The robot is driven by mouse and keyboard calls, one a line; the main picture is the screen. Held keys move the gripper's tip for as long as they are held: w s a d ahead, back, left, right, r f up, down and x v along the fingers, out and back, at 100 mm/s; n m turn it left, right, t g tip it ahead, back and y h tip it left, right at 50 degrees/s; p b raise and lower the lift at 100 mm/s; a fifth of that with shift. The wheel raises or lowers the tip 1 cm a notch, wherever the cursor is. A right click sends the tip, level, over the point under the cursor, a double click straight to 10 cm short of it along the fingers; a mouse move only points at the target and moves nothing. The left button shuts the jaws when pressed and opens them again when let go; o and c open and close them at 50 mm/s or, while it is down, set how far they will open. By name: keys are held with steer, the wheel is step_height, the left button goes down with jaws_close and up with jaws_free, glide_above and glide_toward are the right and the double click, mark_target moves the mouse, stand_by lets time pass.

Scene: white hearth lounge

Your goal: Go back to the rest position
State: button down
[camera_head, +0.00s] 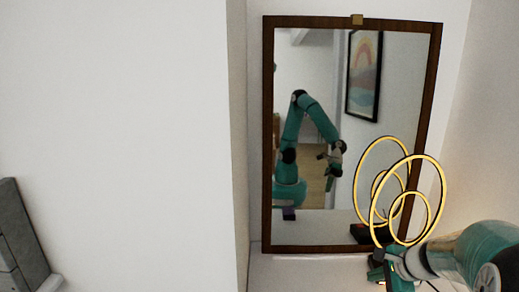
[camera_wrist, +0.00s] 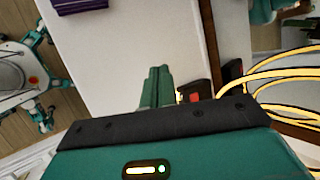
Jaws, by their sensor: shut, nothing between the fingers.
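My gripper (camera_head: 380,272) is at the lower right of the head view, in front of the mirror's lower edge and just below the glowing ring lamp. In the wrist view its teal fingers (camera_wrist: 157,86) are together, with nothing between them, over a white surface (camera_wrist: 140,45). My arm comes in from the right edge of the head view. The mirror also shows my arm's reflection, bent over.
The ring lamp (camera_head: 442,185) stands very close to my gripper and wrist. A brown-framed mirror (camera_head: 268,150) is behind it. A dark box with a red patch (camera_wrist: 193,93) lies beside the fingers. A purple item (camera_wrist: 78,5) is farther off. A grey object (camera_head: 25,240) stands left.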

steer(key=s+a+r+n+g, duration=0.1)
steer(key=s+a+r+n, duration=0.2)
steer(key=a, duration=0.2)
steer(key=s+a+r+n+h, duration=0.1)
steer(key=s+a+r+n, duration=0.25)
steer(key=a, duration=0.25)
steer(key=s+a+r+n+g, duration=0.1)
steer(key=s+a+r+n, duration=0.1)
steer(key=a+n, duration=0.25)
steer(key=s+a+r+n+h, duration=0.2)
steer(key=s+a+n, duration=0.3)
steer(key=s+n, duration=0.3)
steer(key=s+r, duration=0.1)
steer(key=s, duration=0.2)
steer(key=shift+s+a+t, duration=0.15)
steer(key=shift+s+t, duration=0.05)
steer(key=shift+t, duration=0.2)
stand_by(0.6)
